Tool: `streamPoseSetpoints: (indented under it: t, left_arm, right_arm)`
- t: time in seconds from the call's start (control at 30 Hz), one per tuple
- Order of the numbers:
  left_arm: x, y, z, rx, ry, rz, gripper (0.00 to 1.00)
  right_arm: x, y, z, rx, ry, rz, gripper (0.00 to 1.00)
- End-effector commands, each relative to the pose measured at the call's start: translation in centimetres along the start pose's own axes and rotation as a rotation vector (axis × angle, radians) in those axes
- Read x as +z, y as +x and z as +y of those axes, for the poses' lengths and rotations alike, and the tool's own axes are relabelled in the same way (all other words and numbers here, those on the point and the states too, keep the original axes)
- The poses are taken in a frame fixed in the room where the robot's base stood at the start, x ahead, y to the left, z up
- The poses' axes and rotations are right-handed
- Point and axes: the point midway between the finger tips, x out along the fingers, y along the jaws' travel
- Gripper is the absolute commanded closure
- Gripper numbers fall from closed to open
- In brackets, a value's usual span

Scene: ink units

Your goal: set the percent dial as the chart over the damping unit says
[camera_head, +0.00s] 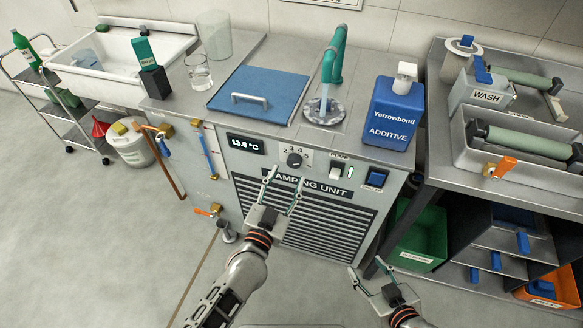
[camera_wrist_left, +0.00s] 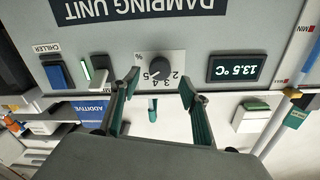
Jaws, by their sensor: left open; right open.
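The percent dial (camera_head: 294,160) is a dark round knob on a white scale plate, on the front of the damping unit (camera_head: 310,210). In the left wrist view the dial (camera_wrist_left: 160,67) appears upside down, with numbers 2 to 5 around it; I cannot tell its pointer's exact setting. My left gripper (camera_head: 284,181) is open, its fingers in front of the panel just below the dial. In the left wrist view the open fingers (camera_wrist_left: 160,88) frame the dial without visible contact. My right gripper (camera_head: 366,267) is open and empty, low at the right. A wall sheet (camera_head: 335,2) is mostly cut off and unreadable.
Beside the dial are a temperature display (camera_head: 245,143), a white rocker switch (camera_head: 337,170) and a blue chiller switch (camera_head: 372,179). An additive bottle (camera_head: 391,115), a tap (camera_head: 335,60) and a blue lid (camera_head: 260,93) are on the counter above.

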Motion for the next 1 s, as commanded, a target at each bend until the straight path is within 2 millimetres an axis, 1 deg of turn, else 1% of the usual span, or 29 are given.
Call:
streamPoseSetpoints:
  t: [0.03, 0.1, 0.3, 0.43, 0.67, 0.77, 0.8, 0.83, 1.0]
  left_arm:
    - [0.1, 0.9, 0.0, -0.001, 0.0, 0.001, 0.55]
    - [0.1, 2.0, 0.0, 0.0, 0.002, 0.001, 0.55]
    - [0.1, 4.1, 0.0, 0.001, 0.001, -0.001, 0.55]
    - [0.1, 4.6, 0.0, 0.001, 0.002, -0.002, 0.55]
    - [0.1, 4.7, 0.0, 0.001, 0.002, -0.002, 0.55]
    - [0.1, 4.7, 0.0, 0.001, 0.002, -0.002, 0.78]
    - [0.1, 4.7, 0.0, 0.001, 0.001, -0.002, 0.89]
    - [0.1, 4.7, 0.0, 0.001, 0.001, -0.002, 0.93]
    - [0.1, 4.6, 0.0, 0.001, 0.0, -0.001, 0.93]
  right_arm:
    - [0.2, 0.1, -0.1, -0.001, 0.001, -0.002, 0.52]
    - [0.4, 0.2, -0.2, -0.001, 0.002, -0.004, 0.52]
    - [0.8, 0.3, -0.4, -0.003, 0.006, -0.007, 0.52]
    - [0.8, 0.4, -0.4, -0.003, 0.006, -0.007, 0.52]
    - [0.8, 0.3, -0.4, -0.003, 0.005, -0.007, 0.52]
    - [0.8, 0.3, -0.3, -0.003, 0.005, -0.006, 0.52]
    - [0.8, 0.3, -0.3, -0.003, 0.005, -0.006, 0.52]
    - [0.7, 0.3, -0.3, -0.002, 0.005, -0.006, 0.52]
    - [0.6, 0.3, -0.3, -0.002, 0.005, -0.003, 0.52]
